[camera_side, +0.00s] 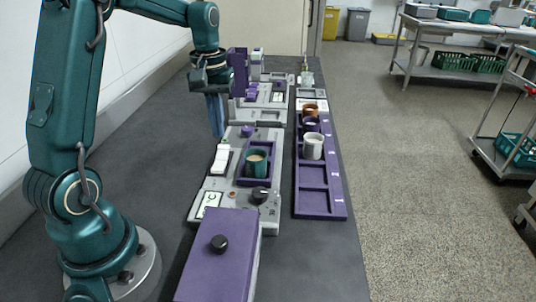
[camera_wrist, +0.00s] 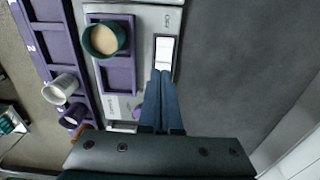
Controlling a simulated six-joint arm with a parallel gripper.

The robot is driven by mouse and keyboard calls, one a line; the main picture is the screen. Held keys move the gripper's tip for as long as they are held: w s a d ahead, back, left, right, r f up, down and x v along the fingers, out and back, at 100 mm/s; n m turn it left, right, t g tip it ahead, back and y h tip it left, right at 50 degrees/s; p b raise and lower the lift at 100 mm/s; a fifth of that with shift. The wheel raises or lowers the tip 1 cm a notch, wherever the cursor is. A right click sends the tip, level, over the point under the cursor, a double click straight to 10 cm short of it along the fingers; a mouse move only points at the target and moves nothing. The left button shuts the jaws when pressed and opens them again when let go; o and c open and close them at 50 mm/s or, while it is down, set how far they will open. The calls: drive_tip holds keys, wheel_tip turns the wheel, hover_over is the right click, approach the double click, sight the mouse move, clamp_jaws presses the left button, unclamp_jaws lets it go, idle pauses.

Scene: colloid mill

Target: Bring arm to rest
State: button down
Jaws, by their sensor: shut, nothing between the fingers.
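My arm stands at the left of the bench in the side view. My gripper (camera_side: 216,116) points down with its fingers together, above the bench top and left of the grey machines. Nothing is between the fingers. In the wrist view my gripper (camera_wrist: 161,75) shows as two blue fingers pressed together, overlapping the edge of a grey machine in the picture. I cannot tell from this whether they touch it.
A green cup (camera_side: 256,162) with a tan drink sits in the grey machine's purple tray. A purple rack (camera_side: 318,207) to the right holds a white cup (camera_side: 313,146) and other cups. A purple box (camera_side: 216,262) stands in front. Dark bench beside my arm is clear.

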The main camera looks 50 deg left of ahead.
drive_tip(key=s+d+r+m+t, duration=0.3)
drive_tip(key=s+d+r+m, duration=0.1)
drive_tip(key=d+r, duration=0.45)
drive_tip(key=s+d+f+m+t, duration=0.2)
drive_tip(key=s+d+f+m, duration=0.2)
drive_tip(key=s+d, duration=0.2)
drive_tip(key=s, duration=0.2)
drive_tip(key=shift+s+d+m, duration=0.3)
drive_tip(key=shift+s+d, duration=0.05)
